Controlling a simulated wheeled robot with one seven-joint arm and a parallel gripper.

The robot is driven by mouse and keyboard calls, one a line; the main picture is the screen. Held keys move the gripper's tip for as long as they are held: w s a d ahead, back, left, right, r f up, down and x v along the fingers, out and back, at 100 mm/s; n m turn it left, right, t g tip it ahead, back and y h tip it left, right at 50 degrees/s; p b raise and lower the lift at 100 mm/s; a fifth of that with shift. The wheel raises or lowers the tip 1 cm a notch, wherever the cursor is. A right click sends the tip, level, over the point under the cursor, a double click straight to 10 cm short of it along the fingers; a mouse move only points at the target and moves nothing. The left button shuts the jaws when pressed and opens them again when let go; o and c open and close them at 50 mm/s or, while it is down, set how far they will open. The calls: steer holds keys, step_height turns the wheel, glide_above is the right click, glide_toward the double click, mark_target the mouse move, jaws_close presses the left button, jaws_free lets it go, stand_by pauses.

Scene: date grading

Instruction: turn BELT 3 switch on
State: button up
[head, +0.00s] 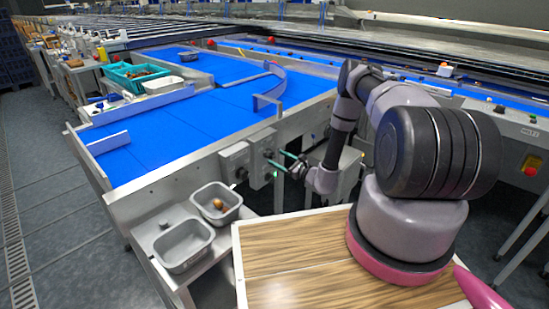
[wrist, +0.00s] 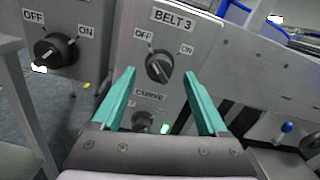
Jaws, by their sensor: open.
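The BELT 3 switch is a black rotary knob (wrist: 159,67) on a grey panel (wrist: 205,45) in the wrist view, with OFF at its upper left and ON at its upper right. Its pale pointer mark seems to lean toward OFF, though it is small. My gripper (wrist: 160,78) is open, its teal fingers on either side of the knob in the picture. Contact does not show, and nothing is between the fingers. In the head view my gripper (head: 279,160) is at the grey switch boxes (head: 262,157) on the belt's side; the knob cannot be made out there.
Another OFF/ON knob (wrist: 55,50) is on the panel to the left. Two grey bins (head: 184,245) stand in front of the blue belt (head: 170,125).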

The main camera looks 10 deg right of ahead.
mark_target(271, 155)
steer(key=shift+x, duration=1.45)
jaws_close()
